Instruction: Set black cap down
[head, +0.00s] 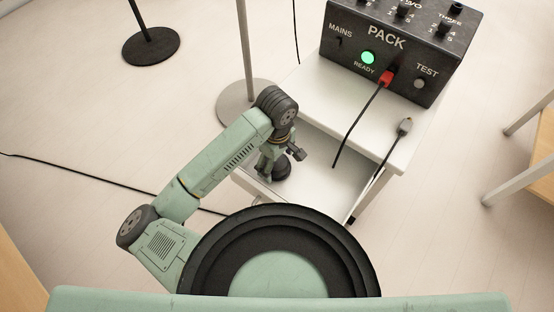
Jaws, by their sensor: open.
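A small dark rounded thing (282,171), which looks like the black cap, sits low in the open white drawer (325,185) under the table top. My gripper (292,156) is right above and beside it, pointing down over the drawer. The gripper is open. The wrist partly hides the jaws and the cap, and I cannot tell whether they touch.
A black PACK box (386,65) with a lit green light and a red plug (386,78) stands on the white table (345,100). A grey-ended cable (405,127) lies near the table's edge. A stand pole (246,50) rises left of the table. Wooden furniture is at right.

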